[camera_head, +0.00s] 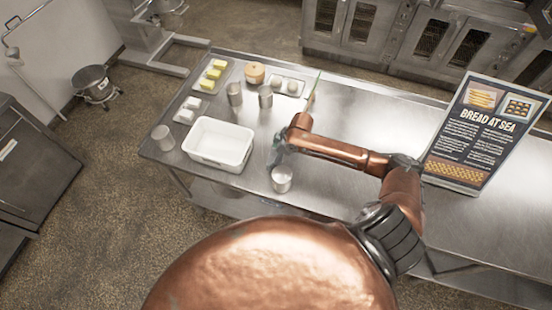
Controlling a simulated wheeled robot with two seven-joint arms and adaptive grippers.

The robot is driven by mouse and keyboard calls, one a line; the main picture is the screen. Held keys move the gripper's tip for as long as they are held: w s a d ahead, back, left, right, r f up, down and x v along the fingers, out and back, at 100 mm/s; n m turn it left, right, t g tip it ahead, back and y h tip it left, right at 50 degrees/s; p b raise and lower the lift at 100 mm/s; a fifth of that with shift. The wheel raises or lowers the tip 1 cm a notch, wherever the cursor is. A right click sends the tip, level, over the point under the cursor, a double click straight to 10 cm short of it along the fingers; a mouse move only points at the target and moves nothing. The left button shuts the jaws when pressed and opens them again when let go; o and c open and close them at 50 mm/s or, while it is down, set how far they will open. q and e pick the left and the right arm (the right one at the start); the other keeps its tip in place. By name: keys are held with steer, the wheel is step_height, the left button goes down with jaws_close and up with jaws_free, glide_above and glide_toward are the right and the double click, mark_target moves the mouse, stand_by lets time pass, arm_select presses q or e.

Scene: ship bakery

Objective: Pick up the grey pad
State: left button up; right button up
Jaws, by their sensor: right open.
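I cannot make out a grey pad on the table. My right arm comes in from the right over the steel table (350,105), and its copper forearm reaches left. My right gripper (276,157) is small and bluish-grey, pointing down near the right side of the white tub (218,144) and behind a metal cup (282,179). Its fingers are too small to see in detail; it appears open with nothing visible in it. The forearm and wrist hide part of the table. My left gripper is not in view.
Metal cans (235,94), a round tan lid (255,73), a tray with yellow blocks (212,76) and a dish with white pieces (187,110) stand at the left. A "Bread at Sea" sign (480,133) stands right.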

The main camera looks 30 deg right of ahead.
mark_target(274, 157)
steer(key=c, duration=0.7)
step_height(274, 157, up, 10)
steer(key=shift+b, duration=0.65)
steer(key=o, duration=0.3)
steer(key=c, duration=0.4)
